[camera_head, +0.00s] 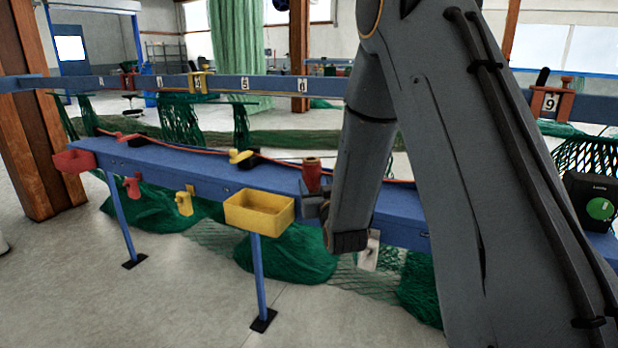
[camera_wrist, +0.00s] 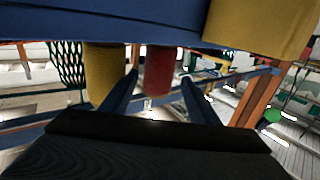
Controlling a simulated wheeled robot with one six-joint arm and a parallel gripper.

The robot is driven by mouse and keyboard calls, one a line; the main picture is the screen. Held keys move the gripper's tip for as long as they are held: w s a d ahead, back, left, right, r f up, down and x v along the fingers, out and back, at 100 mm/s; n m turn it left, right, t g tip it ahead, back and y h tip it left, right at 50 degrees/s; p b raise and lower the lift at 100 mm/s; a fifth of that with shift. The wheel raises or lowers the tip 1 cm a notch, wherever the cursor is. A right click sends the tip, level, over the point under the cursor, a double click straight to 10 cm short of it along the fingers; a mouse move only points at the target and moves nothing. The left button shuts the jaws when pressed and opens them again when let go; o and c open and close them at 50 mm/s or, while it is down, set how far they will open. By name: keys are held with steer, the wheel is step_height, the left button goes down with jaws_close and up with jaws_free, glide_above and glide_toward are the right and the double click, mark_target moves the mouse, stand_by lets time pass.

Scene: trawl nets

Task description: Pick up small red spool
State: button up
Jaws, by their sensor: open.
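The small red spool (camera_head: 312,177) stands upright on the blue bench, just right of the yellow box. In the wrist view, which looks upside down, the red spool (camera_wrist: 158,70) shows between the two dark fingers of my gripper (camera_wrist: 160,84). The fingers are apart, one on each side of it, with gaps visible. I cannot tell how deep the spool sits between them. In the head view my gripper (camera_head: 311,202) is at the bench's front edge by the spool's base, partly hidden by my arm.
The blue bench (camera_head: 205,172) carries a yellow box (camera_head: 260,222) and a red box (camera_head: 72,168) on its front edge. A yellow cylinder (camera_wrist: 106,72) stands beside the spool. A black device (camera_head: 595,203) is at the right. Green nets (camera_head: 285,255) lie under the bench.

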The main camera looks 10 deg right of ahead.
mark_target(312, 175)
steer(key=w, duration=0.2)
steer(key=shift+w+d, duration=0.15)
steer(key=shift+w, duration=0.15)
steer(key=shift+w+f+p, duration=0.15)
steer(key=shift+w+p, duration=0.1)
steer(key=shift+w, duration=1.05)
steer(key=shift+w+f+p, duration=0.1)
steer(key=shift+w+p, duration=0.15)
steer(key=shift+w, duration=1.05)
steer(key=c, duration=0.9)
steer(key=shift+o, duration=0.2)
steer(key=shift+r, duration=0.15)
step_height(312, 175, up, 10)
steer(key=shift+b, duration=0.3)
